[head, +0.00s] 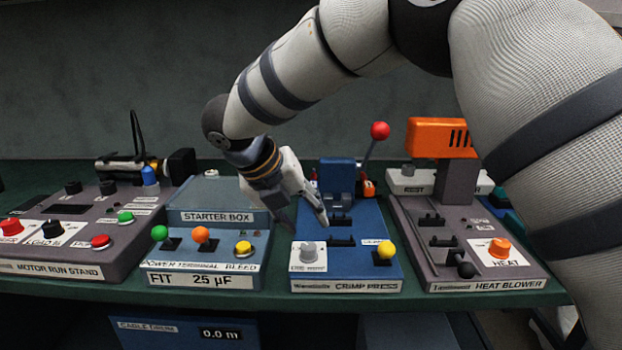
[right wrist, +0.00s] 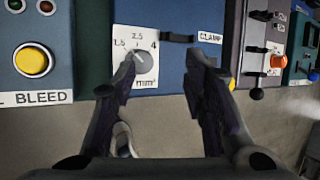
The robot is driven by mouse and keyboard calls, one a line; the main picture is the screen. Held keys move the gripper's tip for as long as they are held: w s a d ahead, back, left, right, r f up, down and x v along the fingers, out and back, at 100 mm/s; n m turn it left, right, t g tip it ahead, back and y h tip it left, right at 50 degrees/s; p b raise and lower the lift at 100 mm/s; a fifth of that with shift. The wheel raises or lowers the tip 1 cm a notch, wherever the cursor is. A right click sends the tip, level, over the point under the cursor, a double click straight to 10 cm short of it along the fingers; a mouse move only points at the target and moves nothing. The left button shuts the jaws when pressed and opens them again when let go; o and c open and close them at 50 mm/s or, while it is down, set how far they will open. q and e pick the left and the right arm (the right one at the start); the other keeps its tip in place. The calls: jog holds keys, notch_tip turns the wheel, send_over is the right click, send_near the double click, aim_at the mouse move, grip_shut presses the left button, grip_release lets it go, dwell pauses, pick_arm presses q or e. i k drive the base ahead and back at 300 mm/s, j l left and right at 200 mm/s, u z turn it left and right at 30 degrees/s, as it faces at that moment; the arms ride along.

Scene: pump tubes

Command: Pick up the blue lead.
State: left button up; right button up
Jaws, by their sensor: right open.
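I cannot make out a blue lead for certain in either view. My left gripper is out of view.
The starter box (head: 205,245) with coloured knobs stands left of the press. The heat blower (head: 470,280) with its orange top stands to the right. The press has an upright lever with a red ball (head: 380,130). The green bench edge (head: 250,301) runs in front.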

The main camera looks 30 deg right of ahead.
aim_at(315, 184)
jog(key=i+l, duration=0.35)
jog(key=i, duration=0.15)
jog(key=i+l, duration=0.35)
jog(key=i, duration=0.1)
